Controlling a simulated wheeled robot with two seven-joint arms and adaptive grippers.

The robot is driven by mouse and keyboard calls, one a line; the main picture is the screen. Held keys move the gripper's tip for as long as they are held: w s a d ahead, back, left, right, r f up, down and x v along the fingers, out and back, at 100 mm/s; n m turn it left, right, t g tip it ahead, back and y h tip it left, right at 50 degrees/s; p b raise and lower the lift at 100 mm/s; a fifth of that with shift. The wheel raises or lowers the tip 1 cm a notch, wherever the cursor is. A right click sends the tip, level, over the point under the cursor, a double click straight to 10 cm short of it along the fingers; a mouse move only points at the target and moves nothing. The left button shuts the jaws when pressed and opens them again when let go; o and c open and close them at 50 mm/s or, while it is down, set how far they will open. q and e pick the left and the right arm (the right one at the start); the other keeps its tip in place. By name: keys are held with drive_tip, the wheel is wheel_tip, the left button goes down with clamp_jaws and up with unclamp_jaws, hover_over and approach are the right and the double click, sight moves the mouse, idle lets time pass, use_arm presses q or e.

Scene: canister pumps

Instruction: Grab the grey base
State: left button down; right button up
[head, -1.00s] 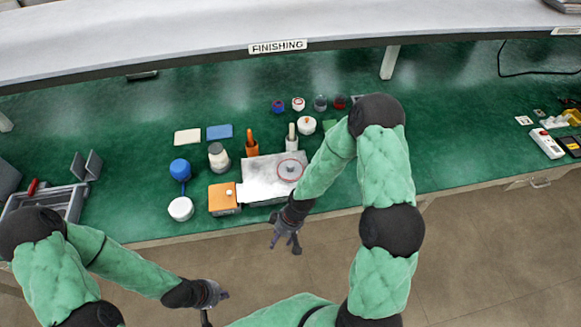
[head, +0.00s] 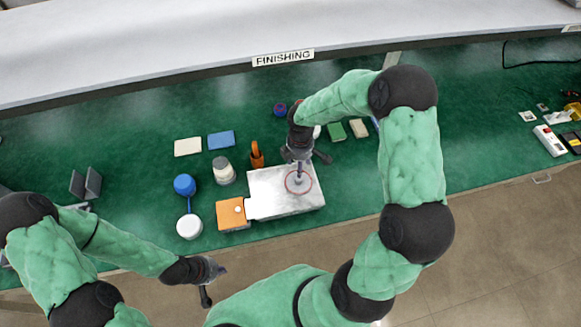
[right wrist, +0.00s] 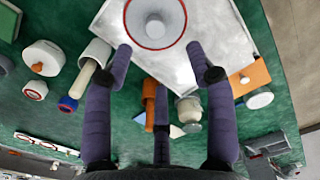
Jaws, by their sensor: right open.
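A round grey piece with a raised grey middle sits inside a red ring (head: 299,183) on a silver metal block; it looks like the grey base, and it also shows in the right wrist view (right wrist: 155,26). My right gripper (head: 306,160) is open and points down just above this piece. In the right wrist view its spread purple fingers (right wrist: 159,55) are empty, and the grey piece lies beyond their tips. Whether any finger touches it cannot be told. My left gripper (head: 212,283) has its fingers spread, empty, in front of the bench.
The silver block (head: 265,186) adjoins an orange box (head: 232,215). A white-lidded jar (head: 223,171), orange cylinder (head: 257,155), blue jar (head: 185,185) and white round piece (head: 189,227) stand to the left. Small parts lie behind my right arm.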

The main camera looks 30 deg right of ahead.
hover_over(298, 181)
drive_tip(key=w, duration=0.1)
drive_tip(key=f, duration=0.4)
drive_tip(key=shift+d+f+b, duration=0.25)
drive_tip(key=shift+d+b, duration=0.05)
drive_tip(key=shift+d, duration=0.05)
drive_tip(key=shift+w+f+b, duration=0.15)
drive_tip(key=shift+f+b, duration=0.15)
drive_tip(key=shift+f, duration=2.65)
drive_tip(key=shift+c, duration=0.3)
clamp_jaws()
